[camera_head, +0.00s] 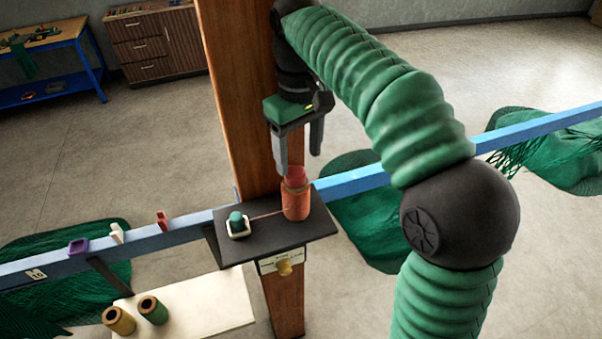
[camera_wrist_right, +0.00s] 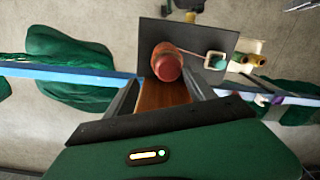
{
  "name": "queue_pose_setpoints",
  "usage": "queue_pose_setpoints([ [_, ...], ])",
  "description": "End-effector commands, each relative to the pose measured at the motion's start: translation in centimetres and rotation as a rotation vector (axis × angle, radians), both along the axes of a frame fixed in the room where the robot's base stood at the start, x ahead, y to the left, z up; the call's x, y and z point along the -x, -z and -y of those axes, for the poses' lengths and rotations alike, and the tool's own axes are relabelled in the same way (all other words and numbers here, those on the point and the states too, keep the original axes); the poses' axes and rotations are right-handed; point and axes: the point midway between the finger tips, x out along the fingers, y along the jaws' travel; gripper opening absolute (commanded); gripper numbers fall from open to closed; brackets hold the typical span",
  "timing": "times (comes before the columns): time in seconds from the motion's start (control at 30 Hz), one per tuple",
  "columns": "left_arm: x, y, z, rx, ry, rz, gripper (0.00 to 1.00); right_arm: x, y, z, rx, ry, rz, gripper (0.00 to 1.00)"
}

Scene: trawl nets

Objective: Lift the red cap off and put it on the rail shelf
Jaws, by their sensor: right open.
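The red cap (camera_head: 296,175) sits on top of an upright orange-red container (camera_head: 296,203). In the right wrist view the cap (camera_wrist_right: 168,69) faces the camera, with the container (camera_wrist_right: 161,50) behind it. The container stands on a dark shelf (camera_head: 262,248) at the wooden post and blue rail; the shelf also shows in the wrist view (camera_wrist_right: 148,35). My right gripper (camera_head: 298,160) is open and points down just above the cap. In the wrist view the cap lies between and beyond its fingers (camera_wrist_right: 162,88). Contact is not visible. My left gripper is not in view.
A small pale holder with a green knob (camera_head: 238,224) sits on the shelf's left, a thin red line running to the container. The wooden post (camera_head: 240,90) rises close behind. The blue rail (camera_head: 190,229) carries small clips. Two spools (camera_head: 152,309) stand front left.

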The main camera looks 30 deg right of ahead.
Motion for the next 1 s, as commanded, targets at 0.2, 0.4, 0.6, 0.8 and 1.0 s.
queue_pose_setpoints([
  [0.2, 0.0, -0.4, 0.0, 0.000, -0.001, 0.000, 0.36, 0.6, 3.1, -0.3, 0.001, -0.001, -0.003, 0.63],
  [0.4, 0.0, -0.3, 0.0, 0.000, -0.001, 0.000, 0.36, 0.4, 3.5, 0.2, -0.002, 0.000, 0.000, 0.63],
  [0.6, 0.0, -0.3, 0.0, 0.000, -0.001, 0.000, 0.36, 0.5, 3.5, 0.4, -0.003, 0.000, 0.000, 0.42],
  [0.8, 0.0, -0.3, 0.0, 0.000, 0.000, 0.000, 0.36, 0.6, 3.5, 0.3, -0.001, 0.000, -0.001, 0.16],
  [1.0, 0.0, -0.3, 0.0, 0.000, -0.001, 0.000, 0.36, 0.6, 3.5, 0.3, 0.000, 0.002, -0.002, 0.00],
])
